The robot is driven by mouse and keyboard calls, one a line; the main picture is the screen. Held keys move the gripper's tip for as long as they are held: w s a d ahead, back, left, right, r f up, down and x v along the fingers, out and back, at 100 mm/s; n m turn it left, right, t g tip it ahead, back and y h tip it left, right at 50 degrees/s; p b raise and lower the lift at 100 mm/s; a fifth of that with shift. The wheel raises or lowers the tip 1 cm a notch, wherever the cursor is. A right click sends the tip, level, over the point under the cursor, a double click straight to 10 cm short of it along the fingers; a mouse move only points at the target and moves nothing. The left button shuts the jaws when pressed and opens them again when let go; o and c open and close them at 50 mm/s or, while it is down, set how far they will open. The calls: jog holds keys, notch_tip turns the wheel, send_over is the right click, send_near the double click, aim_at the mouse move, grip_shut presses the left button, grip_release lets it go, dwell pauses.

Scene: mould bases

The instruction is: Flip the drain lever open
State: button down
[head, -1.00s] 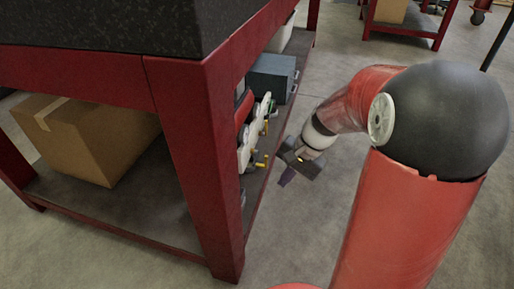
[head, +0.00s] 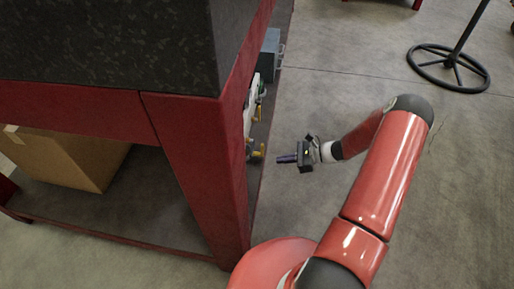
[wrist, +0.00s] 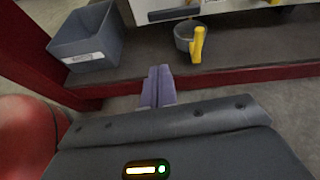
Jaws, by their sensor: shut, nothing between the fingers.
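A yellow lever (wrist: 197,45) hangs down in front of a small grey cup (wrist: 183,31) at the top middle of the wrist view. In the head view, yellow parts (head: 257,153) show low beside the red bench leg; I cannot tell which of them is that lever. My gripper (head: 279,160) is to the right of these parts, with a gap between. Its purple fingers (wrist: 158,76) are together and empty, pointing towards the shelf, below and left of the lever in the wrist view. The lever's upper mounting is hard to make out.
A white unit (head: 251,100) stands on the bench's lower shelf, mostly hidden by the red leg (head: 205,170). A grey bin (wrist: 86,58) sits on the shelf left of the cup. A red shelf edge (wrist: 240,76) runs in front. Open floor (head: 330,90) lies to the right.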

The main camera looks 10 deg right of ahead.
jog(key=shift+w+d+f+m+t, duration=0.2)
jog(key=shift+w+f+m+t, duration=0.25)
jog(key=shift+f+m, duration=0.2)
jog(key=shift+a, duration=0.1)
jog(key=x, duration=1)
jog(key=shift+s+a, duration=0.1)
jog(key=shift+a, duration=0.05)
jog(key=r, duration=0.3)
jog(key=shift+d, duration=0.25)
jog(key=shift+r, duration=0.6)
